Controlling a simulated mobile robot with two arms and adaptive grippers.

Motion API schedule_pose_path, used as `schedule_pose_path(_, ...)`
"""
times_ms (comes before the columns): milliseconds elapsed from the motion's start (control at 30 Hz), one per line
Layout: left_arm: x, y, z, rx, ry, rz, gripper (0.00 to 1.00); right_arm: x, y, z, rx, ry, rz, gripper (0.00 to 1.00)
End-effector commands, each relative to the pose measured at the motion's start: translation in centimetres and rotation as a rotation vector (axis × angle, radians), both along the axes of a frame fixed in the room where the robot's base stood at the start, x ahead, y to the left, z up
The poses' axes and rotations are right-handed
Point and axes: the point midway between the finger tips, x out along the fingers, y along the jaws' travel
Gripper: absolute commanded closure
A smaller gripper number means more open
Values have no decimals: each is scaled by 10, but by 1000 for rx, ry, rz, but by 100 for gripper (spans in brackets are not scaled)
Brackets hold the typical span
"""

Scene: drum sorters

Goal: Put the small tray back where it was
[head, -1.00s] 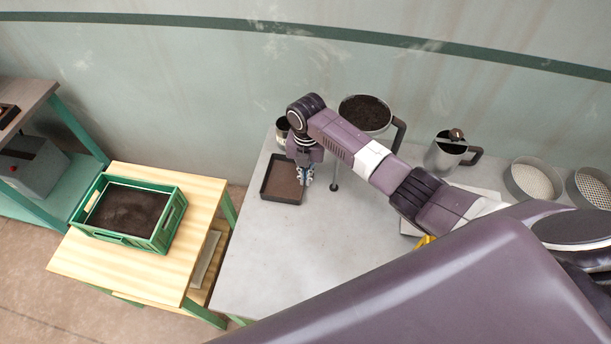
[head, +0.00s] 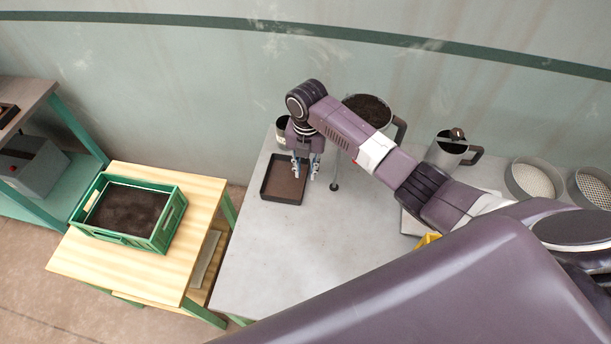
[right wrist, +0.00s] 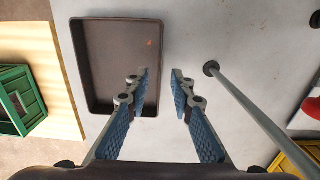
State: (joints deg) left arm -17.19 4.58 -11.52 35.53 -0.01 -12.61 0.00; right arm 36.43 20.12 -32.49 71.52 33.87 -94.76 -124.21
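The small tray (head: 276,191) is a dark, shallow, square-cornered tray. It lies flat on the left end of the grey worktop, and a few small reddish specks show inside it. It also shows in the right wrist view (right wrist: 105,60). My right gripper (head: 307,176) is open above the tray's right edge. In the right wrist view the gripper (right wrist: 161,78) has its left finger over the tray's right part and its right finger over bare worktop. Nothing is between the fingers. My left gripper is not in view.
A thin upright rod (head: 334,172) stands just right of the gripper. A pan of dark soil (head: 368,110), a metal jug (head: 446,155) and round sieves (head: 533,180) stand along the worktop. A green crate of soil (head: 165,222) is on the wooden table (head: 170,283). The worktop before the tray is clear.

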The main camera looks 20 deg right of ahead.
Motion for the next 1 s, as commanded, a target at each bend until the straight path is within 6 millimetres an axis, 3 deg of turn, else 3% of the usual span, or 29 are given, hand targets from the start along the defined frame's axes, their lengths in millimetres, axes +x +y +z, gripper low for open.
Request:
schedule_pose_path(200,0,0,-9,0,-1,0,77,1,0,48,1,-4,0,78)
schedule_pose_path(400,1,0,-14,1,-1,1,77,0,-1,77,0,-1,-1,78)
schedule_pose_path(600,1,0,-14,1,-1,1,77,-1,-1,86,1,1,-1,78)
schedule_pose_path(1000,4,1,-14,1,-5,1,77,-1,0,83,3,1,-11,78)
